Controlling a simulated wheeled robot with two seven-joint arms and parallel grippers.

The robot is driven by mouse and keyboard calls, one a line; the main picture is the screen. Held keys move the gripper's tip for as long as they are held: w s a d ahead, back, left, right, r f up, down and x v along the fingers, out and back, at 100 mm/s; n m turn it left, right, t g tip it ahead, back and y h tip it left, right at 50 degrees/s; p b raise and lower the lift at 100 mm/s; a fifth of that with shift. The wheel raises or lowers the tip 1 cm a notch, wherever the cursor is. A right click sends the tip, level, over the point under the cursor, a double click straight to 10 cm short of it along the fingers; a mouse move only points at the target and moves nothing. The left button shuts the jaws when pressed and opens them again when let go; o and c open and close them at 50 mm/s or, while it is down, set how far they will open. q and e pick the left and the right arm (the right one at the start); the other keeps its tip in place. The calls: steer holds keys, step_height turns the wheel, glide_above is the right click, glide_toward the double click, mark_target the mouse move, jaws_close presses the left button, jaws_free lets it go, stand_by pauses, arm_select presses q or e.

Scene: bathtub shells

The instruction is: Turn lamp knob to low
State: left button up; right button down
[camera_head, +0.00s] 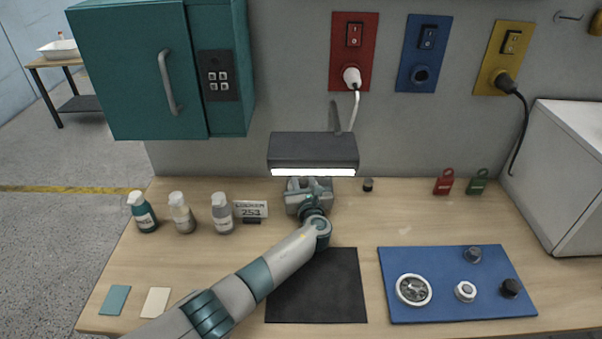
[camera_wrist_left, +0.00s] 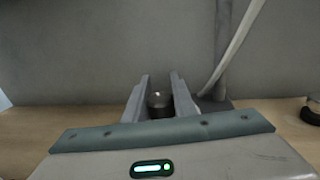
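The lamp's dark head (camera_head: 313,150) hangs over the back of the table, with its front strip lit white. My right gripper is not in view.
A small black knob (camera_head: 368,185) is right of the gripper. A white cord (camera_head: 354,110) runs from the red panel (camera_head: 339,70). A blue board (camera_head: 440,315) with dials lies front right.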

arm_select(q)
steer(key=shift+r+m+h+p, duration=0.1)
steer(key=shift+m+h+p, duration=0.25)
steer(key=shift+m+h, duration=0.55)
steer(key=m+h, duration=0.1)
steer(key=h, duration=0.3)
steer(key=shift+d+m, duration=0.4)
steer(key=shift+d+m+h, duration=0.25)
steer(key=shift+m+h, duration=0.25)
steer(key=shift+h, duration=0.2)
steer(key=o, duration=1)
steer(key=shift+o, duration=0.2)
steer(key=shift+s, duration=0.15)
